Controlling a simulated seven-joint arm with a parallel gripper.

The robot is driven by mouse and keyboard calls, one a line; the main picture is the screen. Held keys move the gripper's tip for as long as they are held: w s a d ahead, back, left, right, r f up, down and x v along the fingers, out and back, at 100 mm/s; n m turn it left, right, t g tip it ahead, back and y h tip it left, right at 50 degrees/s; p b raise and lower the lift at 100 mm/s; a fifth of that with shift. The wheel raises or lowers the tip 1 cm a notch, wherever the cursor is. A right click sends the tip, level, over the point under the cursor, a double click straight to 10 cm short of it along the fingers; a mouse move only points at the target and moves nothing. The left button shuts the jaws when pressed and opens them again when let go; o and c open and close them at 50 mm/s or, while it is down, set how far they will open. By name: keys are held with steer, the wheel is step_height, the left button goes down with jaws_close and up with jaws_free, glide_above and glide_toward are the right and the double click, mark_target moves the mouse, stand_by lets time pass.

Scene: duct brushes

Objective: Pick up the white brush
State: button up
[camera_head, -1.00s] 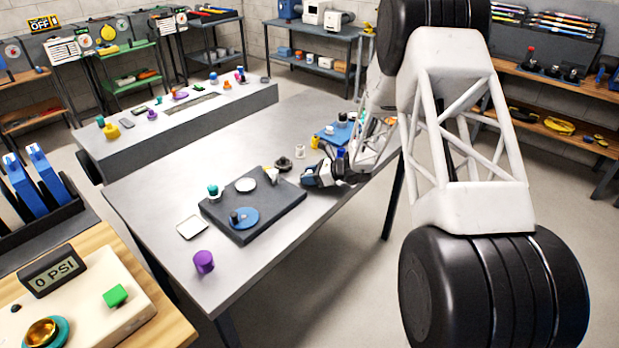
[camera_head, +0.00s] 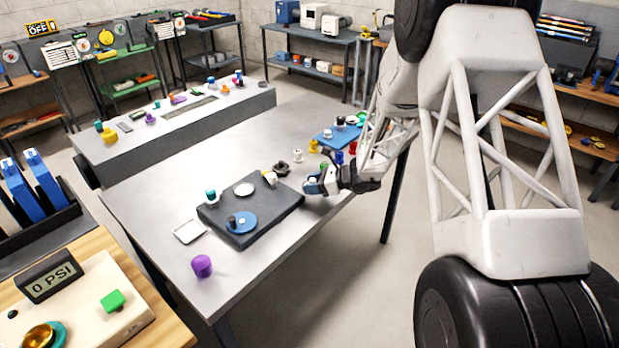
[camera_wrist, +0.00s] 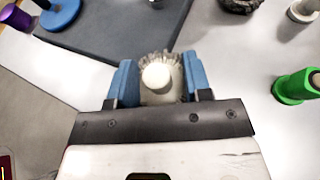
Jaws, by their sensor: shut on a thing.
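The white brush (camera_wrist: 157,80) shows in the wrist view with a round white knob and pale bristles around its far side. It sits between the two blue fingertips of my gripper (camera_wrist: 155,85), which are shut on it. In the head view my gripper (camera_head: 316,184) is just off the right corner of the dark board. There the brush is hard to make out between the fingers. I cannot tell how high it is above the table.
The dark board (camera_head: 268,214) bears a blue disc (camera_head: 242,224) and a white disc (camera_head: 244,189). A purple cylinder (camera_head: 202,266) and a white tray (camera_head: 188,231) stand nearby. A green cylinder (camera_wrist: 294,88) is right of my gripper. The table's front edge is close.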

steer(key=s, duration=0.5)
steer(key=s+d, duration=0.1)
steer(key=s, duration=0.2)
steer(key=shift+r, duration=0.4)
steer(key=shift+w, duration=0.1)
